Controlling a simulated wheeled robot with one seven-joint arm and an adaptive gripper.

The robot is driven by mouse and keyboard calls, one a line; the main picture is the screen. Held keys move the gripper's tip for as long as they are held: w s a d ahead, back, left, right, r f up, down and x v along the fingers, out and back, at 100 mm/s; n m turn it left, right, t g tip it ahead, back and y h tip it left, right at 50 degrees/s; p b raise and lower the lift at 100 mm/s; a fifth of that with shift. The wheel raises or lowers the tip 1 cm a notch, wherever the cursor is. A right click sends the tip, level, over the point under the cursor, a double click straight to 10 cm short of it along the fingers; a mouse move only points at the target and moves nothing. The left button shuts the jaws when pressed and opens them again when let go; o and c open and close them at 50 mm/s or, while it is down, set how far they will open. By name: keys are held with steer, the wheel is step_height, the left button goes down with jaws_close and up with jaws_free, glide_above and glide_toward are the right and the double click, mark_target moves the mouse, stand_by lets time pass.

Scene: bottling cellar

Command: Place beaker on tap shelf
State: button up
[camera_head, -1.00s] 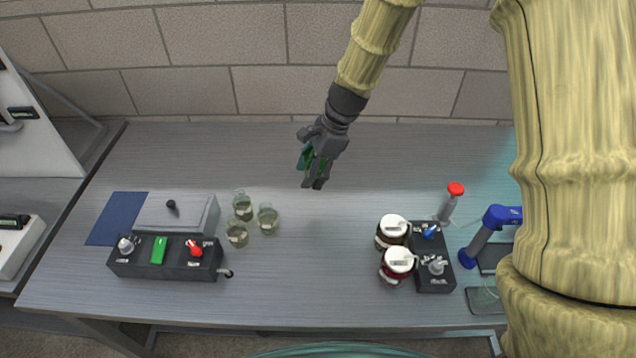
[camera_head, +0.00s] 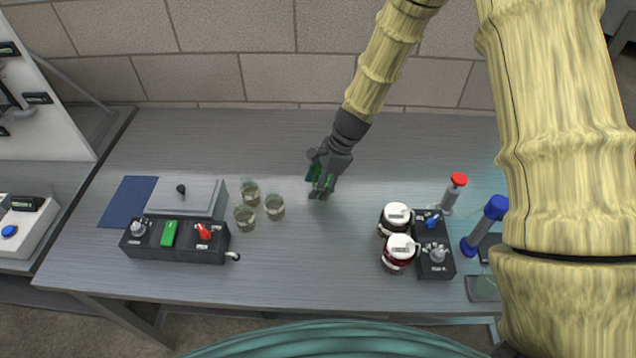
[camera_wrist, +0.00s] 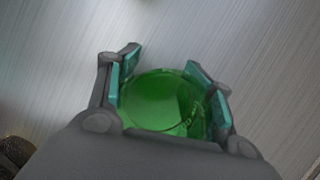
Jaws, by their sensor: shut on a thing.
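My gripper (camera_head: 321,190) is shut on a green see-through beaker (camera_wrist: 165,103), above the back middle of the grey bench (camera_head: 300,140). In the wrist view the beaker's round outline sits between the two teal-padded fingers. In the head view only a little of its green shows beside the dark fingers. I cannot tell its exact height above the bench. No shelf is clearly recognizable as the tap shelf. At the left edge a white panel (camera_head: 50,100) carries small black displays and dark fittings above a grey surface.
Several clear glasses (camera_head: 274,206) stand left of my gripper, near a black control box (camera_head: 175,242) and a blue mat (camera_head: 128,202). To the right are two white-lidded jars (camera_head: 399,250), another control box (camera_head: 433,262), a red-topped stand (camera_head: 452,190) and a blue device (camera_head: 482,225).

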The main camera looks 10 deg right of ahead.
steer(key=shift+s+f, duration=0.1)
steer(key=shift+f, duration=0.05)
steer(key=shift+f, duration=0.15)
steer(key=o, duration=1.1)
